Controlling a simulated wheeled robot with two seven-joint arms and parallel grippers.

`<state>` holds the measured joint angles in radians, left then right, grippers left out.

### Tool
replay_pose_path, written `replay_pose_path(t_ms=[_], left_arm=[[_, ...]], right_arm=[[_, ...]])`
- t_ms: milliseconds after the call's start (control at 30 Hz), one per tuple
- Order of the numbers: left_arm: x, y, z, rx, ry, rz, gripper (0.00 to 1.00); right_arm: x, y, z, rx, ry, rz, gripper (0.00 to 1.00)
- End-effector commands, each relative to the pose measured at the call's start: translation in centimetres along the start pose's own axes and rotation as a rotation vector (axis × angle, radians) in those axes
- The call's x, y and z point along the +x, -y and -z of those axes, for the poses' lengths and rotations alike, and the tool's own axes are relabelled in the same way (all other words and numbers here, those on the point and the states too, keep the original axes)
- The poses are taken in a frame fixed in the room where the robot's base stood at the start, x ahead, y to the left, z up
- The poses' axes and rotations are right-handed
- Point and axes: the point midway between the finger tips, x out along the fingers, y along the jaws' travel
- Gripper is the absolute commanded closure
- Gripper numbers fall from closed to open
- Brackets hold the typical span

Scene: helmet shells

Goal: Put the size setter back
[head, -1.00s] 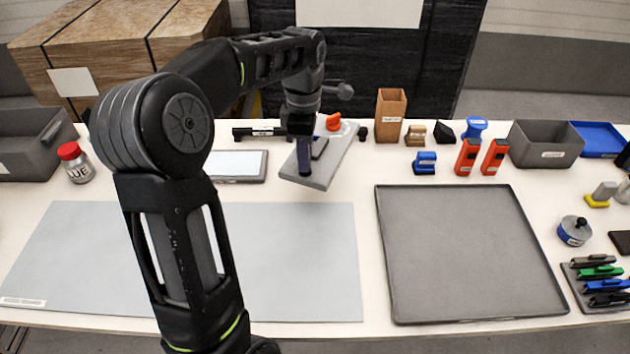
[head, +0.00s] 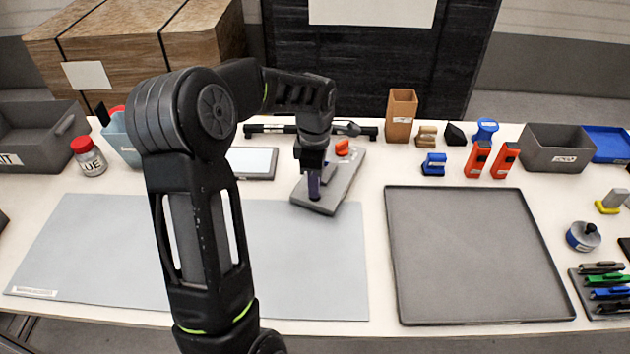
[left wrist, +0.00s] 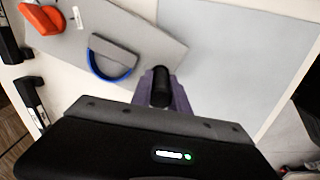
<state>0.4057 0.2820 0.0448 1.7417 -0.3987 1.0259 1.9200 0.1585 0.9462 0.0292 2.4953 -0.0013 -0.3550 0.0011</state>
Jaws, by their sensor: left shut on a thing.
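A flat grey board (head: 343,186), which I take for the size setter, lies tilted across the back edge of the pale mat; it also shows in the left wrist view (left wrist: 135,38). It bears an orange piece (head: 342,147) and a grey block with a blue arc (left wrist: 110,57). My left gripper (head: 314,190) points down at its near end, its purple fingers shut on a short black post (left wrist: 161,86). I cannot tell whether the board touches the table. My right gripper is not in view.
The pale mat (head: 110,240) is clear left of my arm. An empty grey tray (head: 470,250) lies on the right. Behind stand a black rail (head: 262,129), a framed pale panel (head: 250,161), a brown box (head: 401,118) and orange tools (head: 477,159). A red-capped jar (head: 90,158) stands left.

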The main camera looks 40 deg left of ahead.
Motion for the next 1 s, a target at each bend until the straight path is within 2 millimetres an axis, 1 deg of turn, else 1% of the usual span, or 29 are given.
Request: replay_pose_path(t_ms=[233, 500, 533, 600, 767, 1000], left_arm=[[0.00, -0.05, -0.03, 0.000, 0.001, -0.002, 1.00], [0.89, -0.04, -0.06, 0.001, 0.001, -0.002, 1.00], [0.76, -0.01, -0.05, 0.001, 0.001, -0.001, 0.77], [0.74, 0.00, -0.04, 0.001, 0.001, -0.001, 0.71], [0.74, 0.00, -0.03, 0.001, 0.000, -0.001, 0.58], [0.70, -0.01, -0.02, 0.001, 0.000, -0.001, 0.57]], right_arm=[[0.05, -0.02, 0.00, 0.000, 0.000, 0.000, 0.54], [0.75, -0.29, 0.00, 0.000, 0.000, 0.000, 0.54], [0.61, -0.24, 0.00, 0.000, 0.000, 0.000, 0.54], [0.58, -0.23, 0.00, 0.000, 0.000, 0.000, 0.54], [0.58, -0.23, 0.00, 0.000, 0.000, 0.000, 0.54], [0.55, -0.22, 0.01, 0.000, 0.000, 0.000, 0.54]])
